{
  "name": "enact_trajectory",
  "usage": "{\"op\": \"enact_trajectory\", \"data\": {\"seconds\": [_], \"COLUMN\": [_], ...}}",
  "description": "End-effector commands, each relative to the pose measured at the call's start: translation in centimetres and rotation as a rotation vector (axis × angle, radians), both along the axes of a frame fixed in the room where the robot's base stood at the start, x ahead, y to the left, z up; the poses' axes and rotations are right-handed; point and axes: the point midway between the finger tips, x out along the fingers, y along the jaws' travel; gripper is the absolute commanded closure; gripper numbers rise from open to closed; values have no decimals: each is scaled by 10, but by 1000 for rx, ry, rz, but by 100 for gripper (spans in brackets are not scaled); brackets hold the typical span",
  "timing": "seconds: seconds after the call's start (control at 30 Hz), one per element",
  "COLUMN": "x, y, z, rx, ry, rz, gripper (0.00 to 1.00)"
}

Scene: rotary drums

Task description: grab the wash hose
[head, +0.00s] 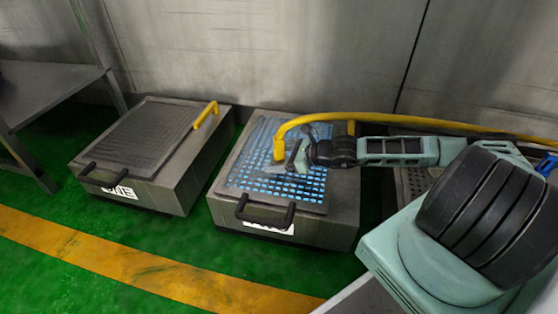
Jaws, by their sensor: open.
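The wash hose (380,119) is a yellow tube that runs from the right edge behind my arm and bends down to an upright end (279,148) over the middle drum box. My gripper (288,163) is open at the hose's lower end, just right of it and partly overlapping it in the picture. I cannot tell whether the fingers are around the hose or only beside it. The middle drum box (345,215) has a grated top lit blue-white beneath the gripper, with a black front handle (266,214).
A second grey box (170,190) with a dark grated lid, black handle and yellow bar stands to the left. A metal shelf (45,85) is at the far left. A grey wall (260,50) closes the back. The green floor (110,285) in front is clear, with a yellow stripe.

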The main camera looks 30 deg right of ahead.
Motion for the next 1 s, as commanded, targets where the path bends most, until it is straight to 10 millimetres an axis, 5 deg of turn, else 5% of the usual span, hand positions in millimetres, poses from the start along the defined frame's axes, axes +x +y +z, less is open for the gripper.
{"op": "enact_trajectory", "data": {"seconds": [0.43, 0.63, 1.0], "x": [13, 13, 13], "y": [12, 12, 12], "z": [-7, -7, 4], "rx": [0, 0, 0], "ry": [0, 0, -1], "rz": [-1, 0, 0], "gripper": [21, 74, 79]}}
